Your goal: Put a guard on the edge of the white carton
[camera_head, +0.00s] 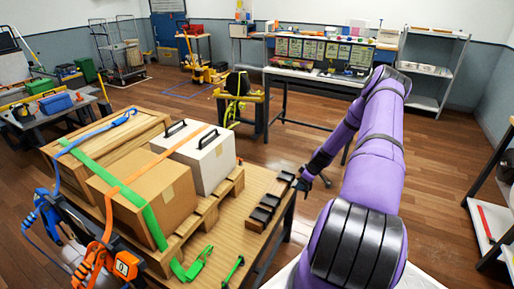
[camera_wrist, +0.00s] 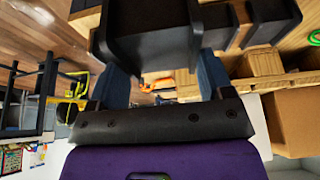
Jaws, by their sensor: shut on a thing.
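The white carton (camera_head: 210,160) with two black handles stands on the wooden pallet, behind the brown carton (camera_head: 155,198). Its top edges show no guard in the head view. Dark edge guards (camera_head: 262,214) lie in a row near the right end of the wooden table. My gripper (camera_head: 302,182) is at the far right end of this row. In the wrist view, its two fingers (camera_wrist: 163,75) are shut on a black guard (camera_wrist: 150,38), with other guards (camera_wrist: 262,22) beside it. Whether the held guard touches the table is hard to tell.
An orange strap (camera_head: 126,190) and a green strap (camera_head: 115,182) run over the load. A wooden crate (camera_head: 112,145) stands at its left. Loose green pieces (camera_head: 198,263) lie at the table's front. Floor (camera_head: 290,145) is open beyond the table.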

